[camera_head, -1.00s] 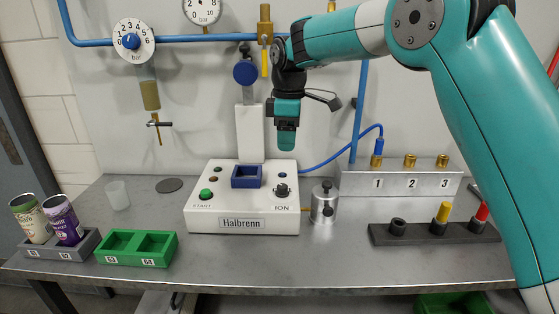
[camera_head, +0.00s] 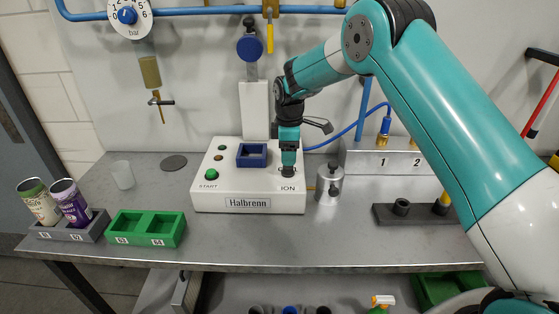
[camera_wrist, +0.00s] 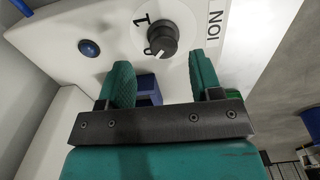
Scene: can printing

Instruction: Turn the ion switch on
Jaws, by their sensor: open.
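The ION switch is a black rotary knob (camera_wrist: 162,38) on a white round dial, in the wrist view. A white mark shows on the knob's lower left edge, and a "1" is printed on the dial to its upper left. In the head view my gripper (camera_head: 288,166) points down over the right side of the white Halbrenn box (camera_head: 225,190) and mostly hides the knob. In the wrist view my gripper (camera_wrist: 162,77) is open, its two green fingers apart, with the knob in line with the gap just beyond the tips. I cannot tell whether they touch it.
A green START button (camera_head: 212,174) and a blue square holder (camera_head: 252,161) sit on the box. A metal cylinder (camera_head: 329,183) stands close to its right. A green tray (camera_head: 145,243) and a grey rack (camera_head: 98,227) with two cans are at left.

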